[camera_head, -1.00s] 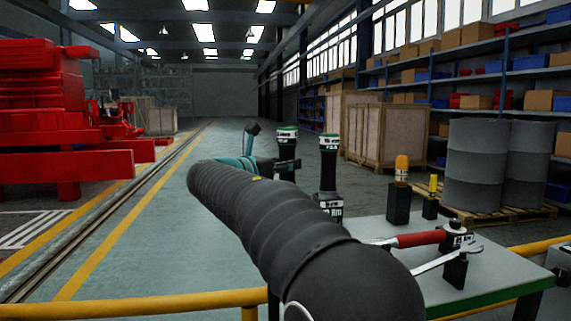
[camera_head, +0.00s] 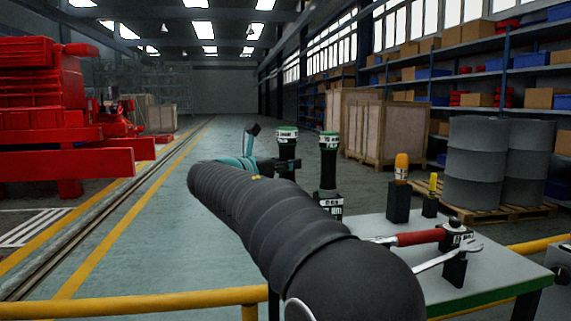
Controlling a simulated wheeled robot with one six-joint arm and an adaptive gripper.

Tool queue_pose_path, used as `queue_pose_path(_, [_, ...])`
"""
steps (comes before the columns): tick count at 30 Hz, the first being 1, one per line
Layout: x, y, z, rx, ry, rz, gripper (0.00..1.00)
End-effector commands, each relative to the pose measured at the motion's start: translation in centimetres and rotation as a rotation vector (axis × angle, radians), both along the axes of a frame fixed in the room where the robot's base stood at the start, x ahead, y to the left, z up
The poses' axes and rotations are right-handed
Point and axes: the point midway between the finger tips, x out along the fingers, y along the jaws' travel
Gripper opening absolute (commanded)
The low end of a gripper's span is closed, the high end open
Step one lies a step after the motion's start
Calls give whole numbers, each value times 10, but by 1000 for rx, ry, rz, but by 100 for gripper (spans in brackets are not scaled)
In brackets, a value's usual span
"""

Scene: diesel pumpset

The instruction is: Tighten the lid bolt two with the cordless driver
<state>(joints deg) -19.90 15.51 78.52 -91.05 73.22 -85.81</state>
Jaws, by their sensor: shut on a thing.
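My black-sleeved arm reaches up and to the left across the view, with a teal part at its far end. My gripper (camera_head: 288,165) shows small and dark just right of that teal part and is shut on an upright dark tool (camera_head: 287,138) with a white band and green top. I take this tool for the cordless driver; its lower part is hidden behind my arm. A similar green-topped tool (camera_head: 329,155) stands upright in a black labelled holder (camera_head: 330,207) to the right, apart from my gripper. The lid bolt and the pumpset lid cannot be made out.
The table (camera_head: 500,276) at the right bears a red-handled tool (camera_head: 416,239), a wrench (camera_head: 445,258), an orange-handled tool (camera_head: 402,166) and a yellow one (camera_head: 433,184). A yellow rail (camera_head: 150,303) crosses the front. Red machinery (camera_head: 65,120) stands left; the floor between is clear.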

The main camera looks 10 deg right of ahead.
Motion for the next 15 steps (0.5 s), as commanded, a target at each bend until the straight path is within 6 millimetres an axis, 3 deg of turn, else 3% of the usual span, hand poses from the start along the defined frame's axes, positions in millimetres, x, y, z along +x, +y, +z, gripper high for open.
queue_pose_path(15, [0,0,-7,0,-3,0,0])
